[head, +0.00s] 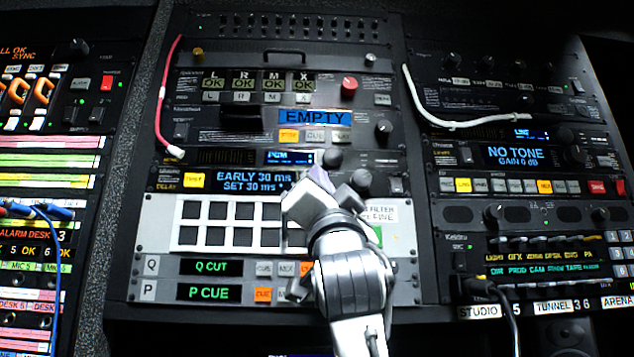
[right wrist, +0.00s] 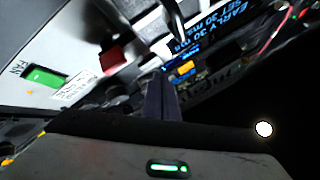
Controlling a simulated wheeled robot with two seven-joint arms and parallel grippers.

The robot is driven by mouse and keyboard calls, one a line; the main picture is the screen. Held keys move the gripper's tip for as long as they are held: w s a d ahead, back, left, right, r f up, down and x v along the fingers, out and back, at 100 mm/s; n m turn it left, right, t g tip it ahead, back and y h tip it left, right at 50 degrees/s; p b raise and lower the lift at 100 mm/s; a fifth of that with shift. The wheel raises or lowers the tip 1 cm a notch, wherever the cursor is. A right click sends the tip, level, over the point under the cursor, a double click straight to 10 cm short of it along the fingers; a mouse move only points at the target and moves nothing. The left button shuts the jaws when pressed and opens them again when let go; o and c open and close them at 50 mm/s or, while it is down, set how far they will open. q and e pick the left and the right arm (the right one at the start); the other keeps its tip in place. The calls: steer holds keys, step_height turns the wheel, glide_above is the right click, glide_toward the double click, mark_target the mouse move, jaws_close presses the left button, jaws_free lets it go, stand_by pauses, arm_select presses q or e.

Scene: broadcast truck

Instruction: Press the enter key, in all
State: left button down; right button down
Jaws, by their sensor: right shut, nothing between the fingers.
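The delay unit's blue display (head: 250,182) reads EARLY 30 ms, SET 30 ms, with a star. It also shows slanted in the right wrist view (right wrist: 207,32). A lit yellow key (head: 194,180) sits left of the display; its lettering is too small to read. I cannot make out a key marked enter. My right gripper (head: 316,182) is shut and empty, in front of the panel just right of that display, and covers what lies behind it. Its closed fingers show in the right wrist view (right wrist: 160,96), below an orange-lit key (right wrist: 186,68). My left gripper is not in view.
A white grid of dark keys (head: 228,223) lies below the display, partly behind my right arm. A dark knob (head: 384,130) and a red knob (head: 349,86) stick out above. A pink cable (head: 163,100) and a white cable (head: 425,112) hang on either side.

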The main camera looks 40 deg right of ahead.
steer(key=shift+w, duration=0.1)
steer(key=shift+w+d, duration=0.2)
steer(key=shift+w, duration=0.1)
steer(key=shift+w+d, duration=0.2)
steer(key=shift+w, duration=0.05)
stand_by(0.8)
steer(key=shift+s+a, duration=0.4)
steer(key=shift+s, duration=0.2)
steer(key=shift+b, duration=0.3)
steer(key=s+a, duration=0.1)
steer(key=s+b, duration=0.1)
steer(key=s, duration=0.1)
steer(key=s+a, duration=0.1)
steer(key=shift+s+a, duration=0.15)
steer(key=shift+a, duration=0.15)
